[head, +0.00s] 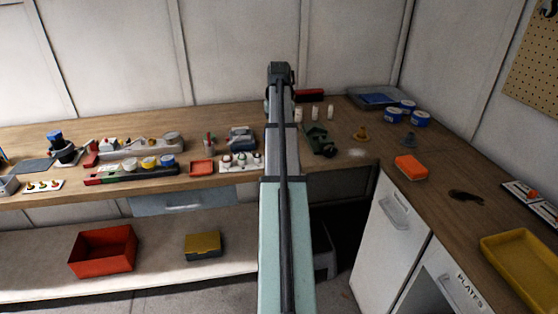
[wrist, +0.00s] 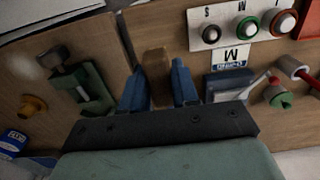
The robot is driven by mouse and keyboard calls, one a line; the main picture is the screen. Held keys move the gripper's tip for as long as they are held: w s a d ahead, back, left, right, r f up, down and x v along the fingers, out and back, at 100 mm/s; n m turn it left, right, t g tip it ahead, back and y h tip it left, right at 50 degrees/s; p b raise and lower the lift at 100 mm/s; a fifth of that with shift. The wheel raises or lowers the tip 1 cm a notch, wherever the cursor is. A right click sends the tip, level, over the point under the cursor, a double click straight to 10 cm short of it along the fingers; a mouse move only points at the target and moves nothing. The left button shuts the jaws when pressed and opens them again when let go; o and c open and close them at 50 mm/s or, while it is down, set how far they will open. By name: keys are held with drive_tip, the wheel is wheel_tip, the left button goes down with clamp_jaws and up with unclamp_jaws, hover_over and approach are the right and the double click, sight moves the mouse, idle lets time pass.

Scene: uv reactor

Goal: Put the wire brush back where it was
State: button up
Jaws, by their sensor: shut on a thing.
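My gripper (wrist: 158,90) shows in the wrist view with its two blue fingers shut on a brown wooden piece, the wire brush (wrist: 155,73). The brush's handle end shows between the fingertips; its bristles are hidden. It is over the wooden bench, between the green vise and the white panel of ringed parts. I cannot tell whether the brush touches the bench. In the head view my arm hides the gripper's fingers and the brush.
The green vise (head: 320,140) stands right of my arm, the white panel (head: 240,161) and a blue-grey device (head: 241,138) left. White cylinders (head: 314,113) and a dark red block (head: 310,95) are behind. An orange sponge (head: 411,168) and yellow tray (head: 523,262) lie on the right counter.

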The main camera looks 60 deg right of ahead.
drive_tip(key=shift+f, duration=5)
drive_tip(key=shift+f, duration=0.1)
drive_tip(key=o, duration=1)
wheel_tip(320, 180, up, 12)
drive_tip(key=shift+r, duration=0.15)
